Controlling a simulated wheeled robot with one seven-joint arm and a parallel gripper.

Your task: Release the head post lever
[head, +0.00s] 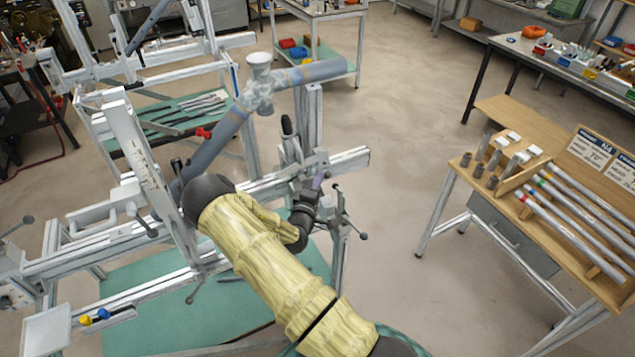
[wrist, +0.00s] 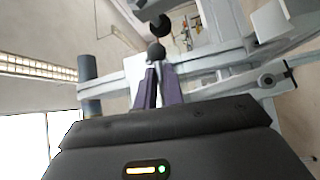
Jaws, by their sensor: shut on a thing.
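The jig's rail assembly with its post and clamp levers (head: 340,160) stands in the middle of the head view. My gripper (head: 320,180) is at this clamp, reaching in from below, with a purple finger showing. In the wrist view my gripper (wrist: 160,72) has its two purple fingers close together on a lever with a black ball knob (wrist: 156,50), which shows just beyond the fingertips. The lever's shaft is mostly hidden between the fingers. I cannot tell from the frames how far the lever is turned.
Other ball-ended levers (head: 361,236) stick out near my gripper. A blue-grey frame tube (head: 215,140) slants across the jig on the left. A wooden bench (head: 520,165) with tubes stands at right. Clear floor (head: 410,120) lies between jig and bench.

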